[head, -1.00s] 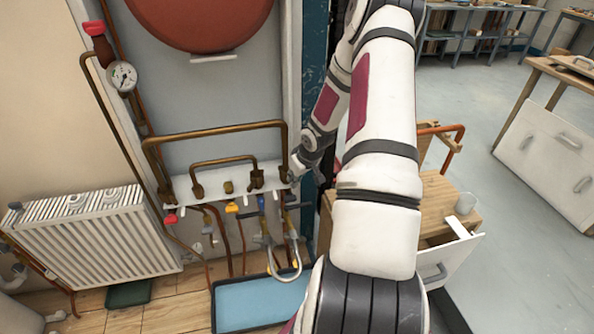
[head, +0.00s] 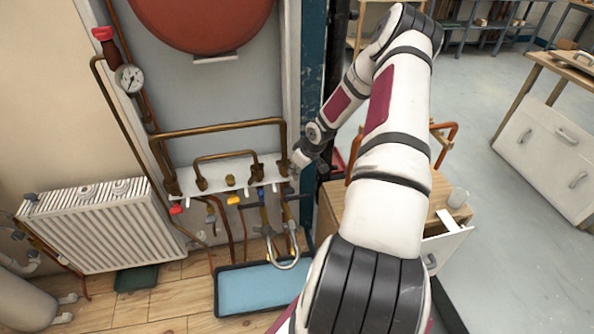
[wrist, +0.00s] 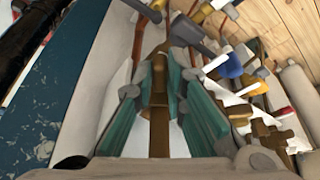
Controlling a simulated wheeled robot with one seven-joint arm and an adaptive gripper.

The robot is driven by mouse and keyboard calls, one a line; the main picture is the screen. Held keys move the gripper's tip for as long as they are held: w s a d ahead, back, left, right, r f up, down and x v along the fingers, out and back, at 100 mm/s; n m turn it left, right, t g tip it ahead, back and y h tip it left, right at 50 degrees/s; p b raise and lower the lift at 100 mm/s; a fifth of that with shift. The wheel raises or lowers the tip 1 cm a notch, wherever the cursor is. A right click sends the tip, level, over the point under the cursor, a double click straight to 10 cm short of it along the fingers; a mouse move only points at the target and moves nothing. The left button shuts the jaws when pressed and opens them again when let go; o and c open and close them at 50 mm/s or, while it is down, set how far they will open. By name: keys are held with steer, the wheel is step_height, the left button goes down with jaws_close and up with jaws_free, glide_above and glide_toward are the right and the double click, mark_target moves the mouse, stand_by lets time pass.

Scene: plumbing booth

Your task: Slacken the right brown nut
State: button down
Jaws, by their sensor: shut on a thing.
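The right brown nut (head: 282,171) is at the right end of the white pipe plate (head: 215,173), at the foot of the large brown pipe arch. My gripper (head: 297,163) reaches it from the right. In the wrist view my gripper's teal-padded fingers (wrist: 160,92) are on either side of the brown fitting (wrist: 158,125), shut on it. The pads hide part of the nut, and its exact turn cannot be told.
A smaller pipe arch (head: 225,157) and other brass fittings stand left of the nut. Valves with coloured handles and a grey looped hose (head: 285,266) hang below, above a blue tray (head: 262,290). A dark blue post (head: 311,80) stands close on the right.

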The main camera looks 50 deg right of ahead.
steer(key=c, duration=1.6)
jaws_free()
steer(key=shift+c, duration=0.2)
steer(key=v, duration=1.2)
